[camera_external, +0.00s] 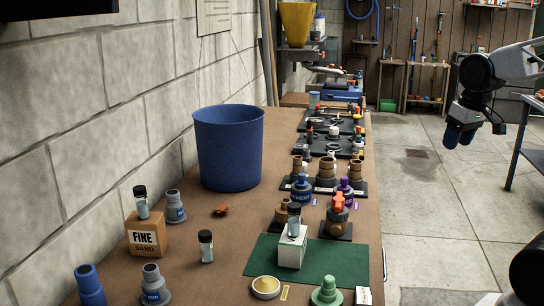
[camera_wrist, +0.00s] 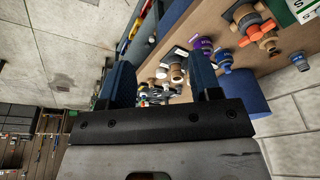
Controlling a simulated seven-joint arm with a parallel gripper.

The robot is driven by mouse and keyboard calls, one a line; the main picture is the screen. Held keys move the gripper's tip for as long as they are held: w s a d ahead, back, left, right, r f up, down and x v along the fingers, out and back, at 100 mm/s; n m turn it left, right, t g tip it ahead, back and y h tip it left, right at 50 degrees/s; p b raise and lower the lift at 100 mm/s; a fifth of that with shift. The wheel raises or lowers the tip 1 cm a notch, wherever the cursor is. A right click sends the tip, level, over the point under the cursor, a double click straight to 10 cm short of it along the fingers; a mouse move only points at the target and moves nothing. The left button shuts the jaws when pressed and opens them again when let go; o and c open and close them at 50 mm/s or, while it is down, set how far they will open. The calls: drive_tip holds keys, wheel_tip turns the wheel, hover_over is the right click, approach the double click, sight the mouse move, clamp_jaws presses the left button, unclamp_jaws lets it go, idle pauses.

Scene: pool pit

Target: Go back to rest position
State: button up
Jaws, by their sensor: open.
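My gripper (camera_external: 460,137) hangs in the air at the right of the external view, over the floor beyond the table's right edge and apart from every object. Its blue fingers point down. In the wrist view, my gripper (camera_wrist: 165,82) shows two blue fingers spread wide with nothing between them. The brown table (camera_external: 215,258) stands to the left of the arm and carries the objects. It shows in the wrist view at the upper right.
A blue bin (camera_external: 229,150) stands at the table's back left by the block wall. Several fittings, a sand box (camera_external: 147,234) and a green mat (camera_external: 345,262) occupy the table. A metal bench (camera_external: 530,150) is at the far right. The floor (camera_external: 420,215) between is clear.

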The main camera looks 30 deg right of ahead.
drive_tip(key=shift+s+d+f, duration=0.25)
drive_tip(key=shift+s+d, duration=0.2)
drive_tip(key=shift+s, duration=0.2)
